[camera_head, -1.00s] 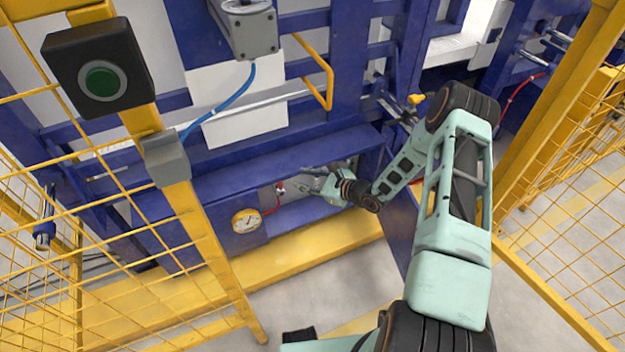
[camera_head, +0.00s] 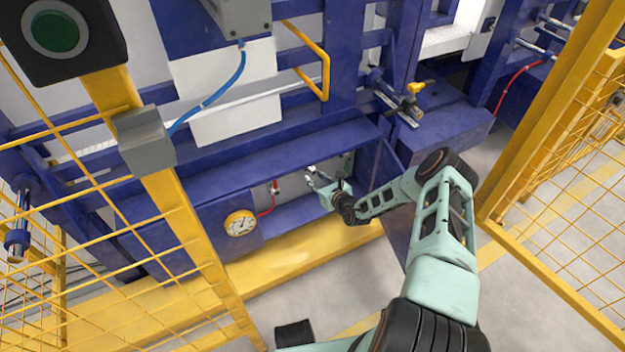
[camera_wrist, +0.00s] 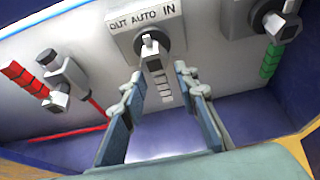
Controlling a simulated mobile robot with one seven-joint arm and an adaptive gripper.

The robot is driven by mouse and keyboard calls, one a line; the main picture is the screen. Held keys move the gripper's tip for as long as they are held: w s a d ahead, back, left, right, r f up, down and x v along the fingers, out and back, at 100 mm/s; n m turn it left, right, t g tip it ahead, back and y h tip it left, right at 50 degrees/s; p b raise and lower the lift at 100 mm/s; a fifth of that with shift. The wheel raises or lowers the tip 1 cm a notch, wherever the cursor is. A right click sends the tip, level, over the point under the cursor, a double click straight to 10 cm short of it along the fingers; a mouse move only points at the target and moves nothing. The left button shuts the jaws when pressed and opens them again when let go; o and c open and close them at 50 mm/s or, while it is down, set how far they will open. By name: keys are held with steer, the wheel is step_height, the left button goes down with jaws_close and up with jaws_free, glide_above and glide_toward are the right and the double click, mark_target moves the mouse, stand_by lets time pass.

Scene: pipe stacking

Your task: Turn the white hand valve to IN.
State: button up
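The white hand valve (camera_wrist: 151,44) is in the upper middle of the wrist view, on a plate (camera_wrist: 120,36) lettered OUT, AUTO, IN. My gripper (camera_wrist: 158,77) is open, with one finger to each side of these bands, below and apart from the handle. In the head view my gripper (camera_head: 318,180) reaches into the blue frame's recess; the valve cannot be made out clearly there.
A valve with red bands (camera_wrist: 60,78) is to the left and one with green bands (camera_wrist: 275,20) to the upper right. A gauge (camera_head: 240,223) is left of the recess. Yellow fence posts (camera_head: 190,240) stand at left and right.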

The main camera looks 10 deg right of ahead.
steer(key=shift+b+x, duration=0.45)
steer(key=shift+x, duration=1.05)
steer(key=shift+c, duration=0.3)
jaws_close()
